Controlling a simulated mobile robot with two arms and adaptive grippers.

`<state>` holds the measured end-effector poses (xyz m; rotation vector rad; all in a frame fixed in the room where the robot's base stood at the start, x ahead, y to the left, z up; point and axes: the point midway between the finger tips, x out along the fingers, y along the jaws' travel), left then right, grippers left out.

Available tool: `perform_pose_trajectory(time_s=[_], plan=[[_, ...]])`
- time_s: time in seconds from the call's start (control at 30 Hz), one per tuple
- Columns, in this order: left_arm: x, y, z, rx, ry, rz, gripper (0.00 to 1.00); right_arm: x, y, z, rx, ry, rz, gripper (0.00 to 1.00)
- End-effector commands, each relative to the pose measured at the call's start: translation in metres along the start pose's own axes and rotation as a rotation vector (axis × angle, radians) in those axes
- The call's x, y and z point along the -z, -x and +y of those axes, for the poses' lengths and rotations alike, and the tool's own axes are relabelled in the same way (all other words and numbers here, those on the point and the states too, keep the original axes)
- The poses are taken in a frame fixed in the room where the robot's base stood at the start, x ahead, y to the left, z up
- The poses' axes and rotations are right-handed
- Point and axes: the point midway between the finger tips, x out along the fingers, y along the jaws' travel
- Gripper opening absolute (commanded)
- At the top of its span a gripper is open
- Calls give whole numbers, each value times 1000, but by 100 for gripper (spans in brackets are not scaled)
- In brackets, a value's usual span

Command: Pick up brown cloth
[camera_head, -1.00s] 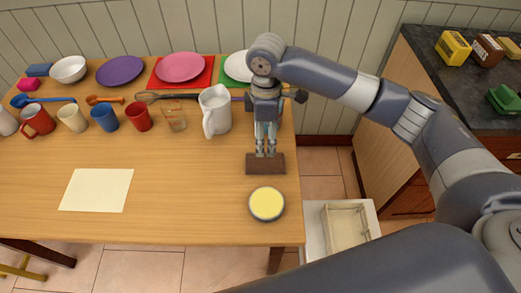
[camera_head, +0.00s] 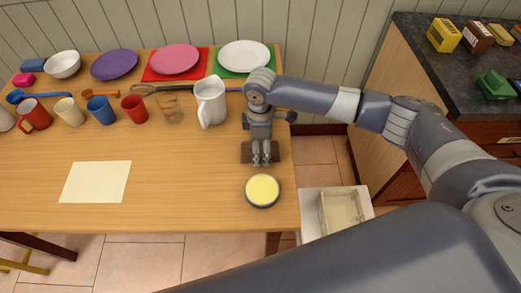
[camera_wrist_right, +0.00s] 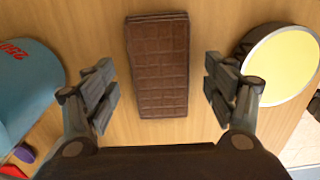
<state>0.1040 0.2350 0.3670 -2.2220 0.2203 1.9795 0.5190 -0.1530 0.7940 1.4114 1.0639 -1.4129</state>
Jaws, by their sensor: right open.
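The brown cloth (camera_head: 246,152) is a flat, dark brown rectangle with a grid pattern, lying near the right end of the wooden table. In the right wrist view the brown cloth (camera_wrist_right: 160,65) lies between the finger lines, with bare table on both sides. My right gripper (camera_head: 261,157) points down just over the cloth and partly covers it. In the wrist view the right gripper (camera_wrist_right: 160,75) has its fingers spread wide and nothing between them; exact height above the cloth is unclear. My left gripper is not in view.
A round yellow-topped tin (camera_head: 263,190) stands close in front of the cloth; a white jug (camera_head: 210,103) stands to the left. Mugs and plates line the back. A paper sheet (camera_head: 96,181) lies on the left.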

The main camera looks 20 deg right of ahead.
Motion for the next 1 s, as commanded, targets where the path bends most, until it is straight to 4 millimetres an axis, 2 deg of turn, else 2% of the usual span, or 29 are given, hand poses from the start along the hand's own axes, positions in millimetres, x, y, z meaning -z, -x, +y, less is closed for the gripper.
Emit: perform_pose_trajectory(time_s=[0.07,0.2,0.27,0.43,0.73,1.0], plan=[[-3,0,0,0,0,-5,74,0,0,0,0,0,0,78],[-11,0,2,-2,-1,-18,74,0,0,0,0,0,0,46],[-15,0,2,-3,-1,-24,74,0,0,0,0,0,0,34],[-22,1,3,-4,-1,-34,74,0,0,0,0,0,0,34],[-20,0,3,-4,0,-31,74,0,5,0,-1,0,1,34],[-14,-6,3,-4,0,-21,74,1,36,1,-2,0,3,34]])
